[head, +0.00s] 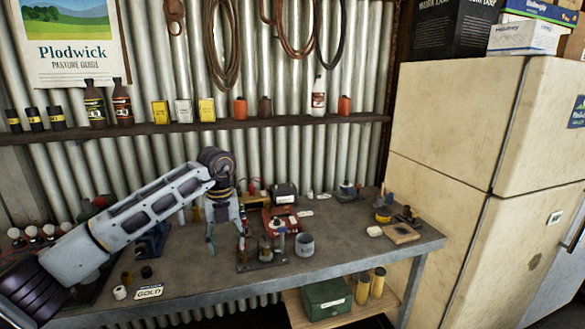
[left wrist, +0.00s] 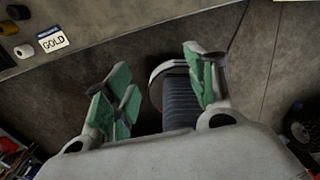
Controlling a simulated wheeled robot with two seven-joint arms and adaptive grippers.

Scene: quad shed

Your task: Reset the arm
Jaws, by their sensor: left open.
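My left arm reaches in from the left over the workbench. Its gripper (head: 226,238) points down above the bench, in front of the items at the bench's middle. In the left wrist view the left gripper (left wrist: 160,92) has its green-padded fingers spread wide, with nothing held between them. Beyond the fingers that view shows dark floor and a dark ribbed part that I cannot identify for sure. My right gripper is in neither view.
The grey workbench (head: 340,240) holds a red device (head: 281,219), a grey cup (head: 304,245), a wooden block (head: 401,233) and a GOLD card (head: 149,292), also in the wrist view (left wrist: 52,39). A shelf (head: 230,125) with bottles runs behind. A cream fridge (head: 440,200) stands right.

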